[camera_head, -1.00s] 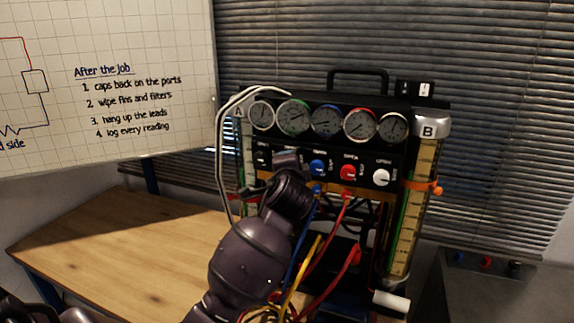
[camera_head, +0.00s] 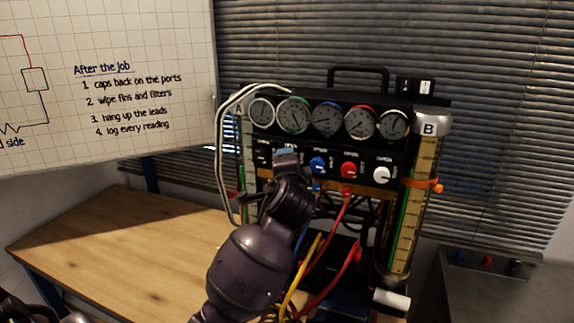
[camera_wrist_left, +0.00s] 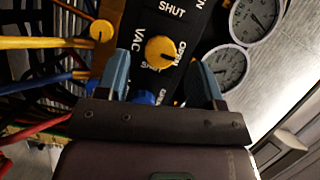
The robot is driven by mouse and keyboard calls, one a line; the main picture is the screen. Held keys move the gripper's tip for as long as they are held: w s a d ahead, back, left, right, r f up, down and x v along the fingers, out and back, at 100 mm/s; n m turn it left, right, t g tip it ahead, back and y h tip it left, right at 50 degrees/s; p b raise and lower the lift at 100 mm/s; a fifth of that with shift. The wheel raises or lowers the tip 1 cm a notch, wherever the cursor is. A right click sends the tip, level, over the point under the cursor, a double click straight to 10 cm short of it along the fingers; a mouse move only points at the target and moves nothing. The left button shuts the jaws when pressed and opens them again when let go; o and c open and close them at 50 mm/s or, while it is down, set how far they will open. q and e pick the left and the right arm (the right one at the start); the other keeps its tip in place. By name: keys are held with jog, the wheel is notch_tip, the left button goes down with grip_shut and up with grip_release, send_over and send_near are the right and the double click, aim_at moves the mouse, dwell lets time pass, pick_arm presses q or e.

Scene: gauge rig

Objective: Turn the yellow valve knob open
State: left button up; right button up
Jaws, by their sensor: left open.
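The yellow valve knob (camera_wrist_left: 161,51) is on the black panel in the left wrist view, with VAC, SHUT and OPEN lettering around it. My left gripper (camera_wrist_left: 162,76) is open, one blue-grey finger on each side of the knob and slightly short of it. The fingers do not visibly touch it. In the head view my left gripper (camera_head: 287,153) is in front of the panel's left part and hides the yellow knob. I cannot tell the knob's exact setting. My right gripper is not in view.
Blue (camera_head: 317,167), red (camera_head: 349,170) and white (camera_head: 381,174) knobs sit to the right, below a row of several gauges (camera_head: 326,120). Yellow (camera_head: 306,262) and red (camera_head: 328,240) hoses hang below, close to my arm. The wooden table (camera_head: 130,245) is clear at left.

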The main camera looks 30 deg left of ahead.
pick_arm(q)
jog(key=v, duration=0.7)
jog(key=shift+s+d+b, duration=0.2)
jog(key=shift+s+b, duration=0.15)
jog(key=shift+b, duration=0.1)
jog(key=s+f+n+g+h, duration=0.25)
jog(key=s+f, duration=0.25)
jog(key=f, duration=0.4)
jog(key=s+f+n+g+h, duration=0.1)
jog(key=s+f+g+h, duration=0.15)
jog(key=s+f, duration=0.45)
jog(key=s+d+f+n+g+h, duration=0.2)
jog(key=s+f+n+g, duration=0.1)
jog(key=s+f, duration=0.45)
jog(key=s+d+f+n+g+h, duration=0.2)
jog(key=s+f, duration=0.4)
jog(key=s, duration=0.2)
jog(key=w+f+t, duration=0.3)
jog(key=f, duration=0.3)
jog(key=w+f+t+h+b, duration=0.1)
jog(key=w+f+t, duration=0.3)
jog(key=f, duration=0.2)
jog(key=shift+a+t, duration=0.2)
jog(key=shift+t, duration=0.1)
